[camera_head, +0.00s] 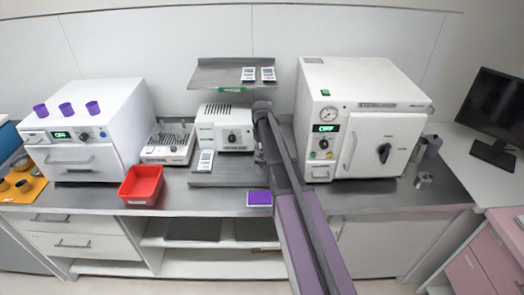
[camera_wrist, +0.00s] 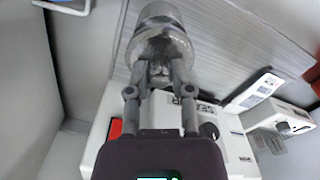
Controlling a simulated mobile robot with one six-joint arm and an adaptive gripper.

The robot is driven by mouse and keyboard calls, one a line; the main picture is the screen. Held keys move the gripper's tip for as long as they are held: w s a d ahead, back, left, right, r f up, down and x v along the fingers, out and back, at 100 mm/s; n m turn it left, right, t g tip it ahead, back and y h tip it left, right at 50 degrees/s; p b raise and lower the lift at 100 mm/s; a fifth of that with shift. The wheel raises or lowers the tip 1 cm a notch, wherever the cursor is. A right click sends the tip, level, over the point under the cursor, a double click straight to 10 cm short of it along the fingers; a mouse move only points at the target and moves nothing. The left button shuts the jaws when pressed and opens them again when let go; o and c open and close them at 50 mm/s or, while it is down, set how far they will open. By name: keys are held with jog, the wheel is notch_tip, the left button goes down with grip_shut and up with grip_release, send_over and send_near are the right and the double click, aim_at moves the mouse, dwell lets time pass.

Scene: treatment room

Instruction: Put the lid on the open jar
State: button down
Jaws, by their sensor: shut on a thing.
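In the wrist view my gripper (camera_wrist: 160,77) has its two fingers closed together on a shiny silver metal piece (camera_wrist: 160,38). The piece is round and broad, and its far side is hidden; I cannot tell whether all of it is the lid. In the head view my arm rises over the middle of the counter and hides most of the gripper and what it holds. At the right end of the counter stand a grey metal container (camera_head: 432,147) and a smaller metal container (camera_head: 424,181). I cannot tell for sure which is the open jar.
A white sterilizer (camera_head: 363,88) stands between my arm and the metal containers. A wall shelf (camera_head: 205,75) overhangs a small white device (camera_head: 226,130). A red bin (camera_head: 141,185) and purple block (camera_head: 259,198) lie near the front edge. A monitor (camera_head: 497,112) stands far right.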

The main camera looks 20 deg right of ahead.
aim_at(262, 154)
jog(key=shift+f+b, duration=1.1)
jog(key=shift+f, duration=0.3)
jog(key=shift+f, duration=0.15)
dwell(1.4)
jog(key=shift+c, duration=2.2)
grip_release()
jog(key=shift+o, duration=0.2)
jog(key=o, duration=0.4)
jog(key=shift+r+p, duration=3.35)
jog(key=shift+r, duration=0.15)
